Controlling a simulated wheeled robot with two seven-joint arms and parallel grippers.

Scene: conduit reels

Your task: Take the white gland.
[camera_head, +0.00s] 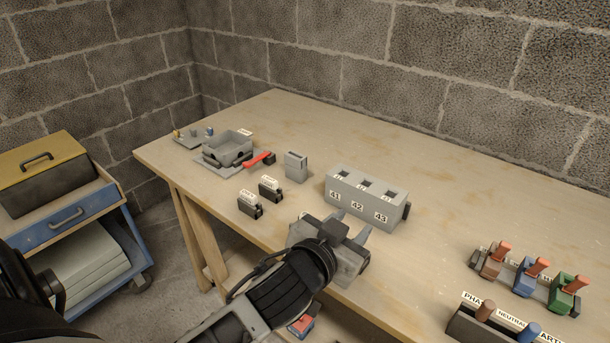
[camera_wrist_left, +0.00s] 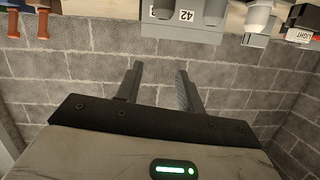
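I cannot pick out the white gland with certainty. A small grey plate (camera_head: 187,143) at the far left corner of the table carries tiny pieces, among them a yellow one (camera_head: 177,134) and a blue one (camera_head: 210,131); any white piece there is too small to tell. My left gripper (camera_head: 350,222) is over the front of the table, in front of the grey block numbered 41, 42, 43 (camera_head: 350,203). In the left wrist view its two fingers (camera_wrist_left: 160,82) stand apart with nothing between them. My right gripper is not in view.
A grey box (camera_head: 229,146) sits on a plate beside a red-handled tool (camera_head: 258,159). Two black labelled clips (camera_head: 250,207) and a grey holder (camera_head: 296,166) stand nearer. Coloured breakers (camera_head: 527,275) are at the right. The table's back middle is clear. A blue cart (camera_head: 80,225) stands left.

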